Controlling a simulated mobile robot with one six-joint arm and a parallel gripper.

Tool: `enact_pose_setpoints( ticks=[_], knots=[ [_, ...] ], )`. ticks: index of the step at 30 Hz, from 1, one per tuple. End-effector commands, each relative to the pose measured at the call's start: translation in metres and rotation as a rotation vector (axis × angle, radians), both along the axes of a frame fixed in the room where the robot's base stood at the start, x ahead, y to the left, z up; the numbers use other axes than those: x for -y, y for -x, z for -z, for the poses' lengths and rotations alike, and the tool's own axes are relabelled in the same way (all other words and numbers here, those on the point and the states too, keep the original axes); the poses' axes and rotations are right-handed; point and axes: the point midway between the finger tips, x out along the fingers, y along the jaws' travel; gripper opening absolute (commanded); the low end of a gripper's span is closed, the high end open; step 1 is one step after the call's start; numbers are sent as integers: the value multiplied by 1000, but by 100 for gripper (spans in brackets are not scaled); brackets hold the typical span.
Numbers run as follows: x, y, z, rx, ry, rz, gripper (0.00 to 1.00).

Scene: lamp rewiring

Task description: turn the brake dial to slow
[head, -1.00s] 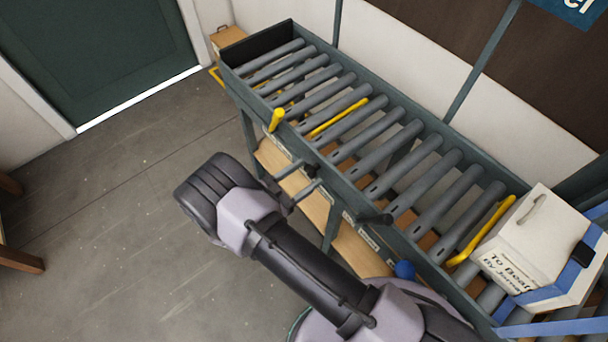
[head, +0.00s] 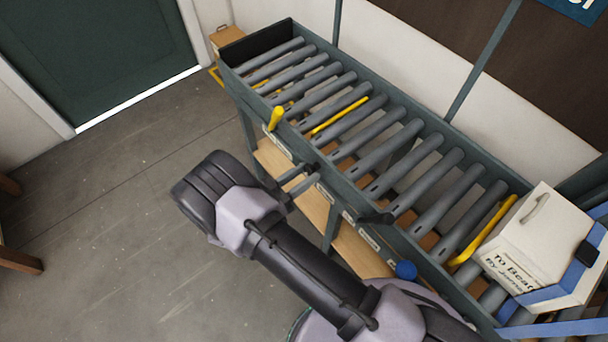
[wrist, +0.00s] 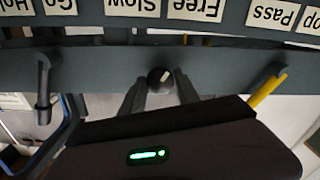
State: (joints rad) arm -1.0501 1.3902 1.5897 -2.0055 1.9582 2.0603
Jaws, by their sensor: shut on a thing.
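The brake dial (wrist: 159,78) is a small round black knob with a pale mark, on the conveyor's dark side rail. My gripper (wrist: 160,92) has one finger on each side of it and is shut on it. Upside-down labels run above it in the wrist view: the Slow label (wrist: 130,8) is up and left of the dial, the Free label (wrist: 195,10) up and right. In the head view my gripper (head: 299,180) reaches the rail's near side; the dial is small there and its setting cannot be read.
The roller conveyor (head: 350,178) runs along the wall. A yellow lever (head: 276,118), a dark lever (head: 375,219) and a blue knob (head: 405,270) stick out on its near side. A white strapped box (head: 535,245) sits on the rollers.

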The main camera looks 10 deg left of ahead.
Motion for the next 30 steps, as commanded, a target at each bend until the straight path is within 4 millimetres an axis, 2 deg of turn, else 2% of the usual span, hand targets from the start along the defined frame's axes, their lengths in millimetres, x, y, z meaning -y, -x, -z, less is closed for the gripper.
enact_pose_setpoints(
  ticks=[30],
  knots=[
    [1, 1, -1, -635, 711, -1, 0]
  ],
)
